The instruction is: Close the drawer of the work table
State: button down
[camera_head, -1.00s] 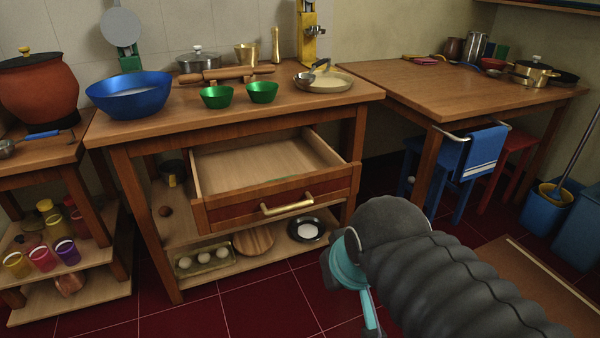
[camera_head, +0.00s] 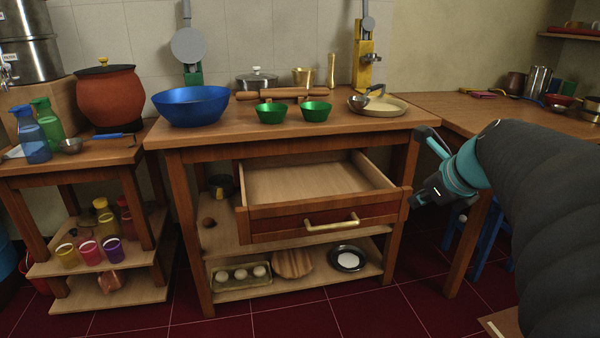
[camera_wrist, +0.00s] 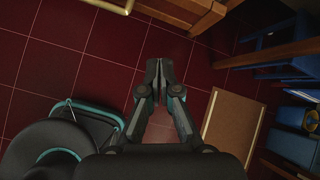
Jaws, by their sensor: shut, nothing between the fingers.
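The work table (camera_head: 225,137) stands ahead of me in the head view. Its drawer (camera_head: 285,226) is pulled well out, and its light wooden inside looks empty. A brass handle (camera_head: 332,223) is on the drawer's red-brown front. My gripper (camera_head: 414,201) is just right of the drawer front's right end; I cannot tell whether it touches. In the wrist view my gripper (camera_wrist: 159,64) is shut and empty, pointing over the red floor. Part of the brass handle (camera_wrist: 112,6) shows at the top of that view, near a wooden corner (camera_wrist: 195,12).
A blue bowl (camera_head: 191,106) and green bowls (camera_head: 271,113) stand on the tabletop. The lower shelf holds a tray of eggs (camera_head: 240,275) and a dark plate (camera_head: 347,258). A second table (camera_head: 440,107) stands to the right.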

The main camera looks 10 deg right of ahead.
jog(key=w+d+m, duration=0.1)
jog(key=d+m, duration=0.3)
jog(key=d, duration=0.1)
jog(key=b, duration=0.2)
send_near(397, 196)
notch_tip(397, 196, down, 5)
jog(key=w, duration=0.2)
jog(key=shift+w+a+r+m+t, duration=0.1)
jog(key=shift+w+a+m+t, duration=0.05)
jog(key=shift+w, duration=0.35)
jog(key=shift+w+a+r+m+t, duration=0.1)
jog(key=shift+w+m+t, duration=0.05)
jog(key=shift+w, duration=0.35)
